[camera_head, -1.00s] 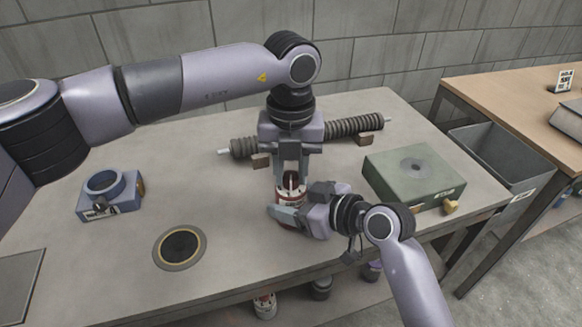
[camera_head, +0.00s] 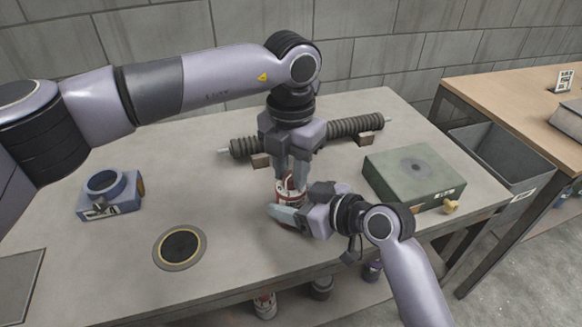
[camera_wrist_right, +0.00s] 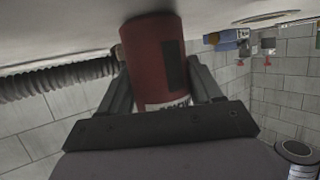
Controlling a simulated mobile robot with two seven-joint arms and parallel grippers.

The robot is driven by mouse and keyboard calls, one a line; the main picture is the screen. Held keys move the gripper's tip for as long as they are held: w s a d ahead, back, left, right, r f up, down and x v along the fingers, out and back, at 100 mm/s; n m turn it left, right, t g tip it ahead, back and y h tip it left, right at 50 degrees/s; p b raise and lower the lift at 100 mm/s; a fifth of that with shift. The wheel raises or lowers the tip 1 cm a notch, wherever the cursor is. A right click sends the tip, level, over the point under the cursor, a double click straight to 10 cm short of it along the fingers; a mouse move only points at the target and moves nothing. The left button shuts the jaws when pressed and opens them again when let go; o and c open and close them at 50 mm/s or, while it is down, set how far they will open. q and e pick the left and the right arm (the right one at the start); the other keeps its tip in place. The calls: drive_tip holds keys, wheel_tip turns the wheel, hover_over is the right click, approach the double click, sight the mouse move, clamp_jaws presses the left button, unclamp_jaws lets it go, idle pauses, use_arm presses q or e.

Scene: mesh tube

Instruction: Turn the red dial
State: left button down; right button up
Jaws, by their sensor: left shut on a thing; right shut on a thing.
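A red and white canister (camera_head: 287,196) stands upright on the grey table near the middle. Its red body (camera_wrist_right: 152,55) also fills the middle of the right wrist view, with a dark panel and part of a white label. My right gripper (camera_head: 284,214) is shut around the canister's body from the side, low over the table. My left gripper (camera_head: 291,182) points straight down and is shut on the red dial at the canister's top. The dial itself is mostly hidden between the left fingers.
A ribbed dark tube (camera_head: 355,126) lies on small blocks behind the canister. A green box (camera_head: 413,176) with a brass knob is at right, a blue ring fixture (camera_head: 108,193) at left, a dark disc (camera_head: 180,247) at front left. A grey bin (camera_head: 497,158) stands beyond the table.

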sight(291, 175)
use_arm(q)
drive_tip(key=m, duration=0.3)
drive_tip(key=shift+m, duration=2.1)
drive_tip(key=c, duration=0.8)
unclamp_jaws()
wheel_tip(291, 175, up, 12)
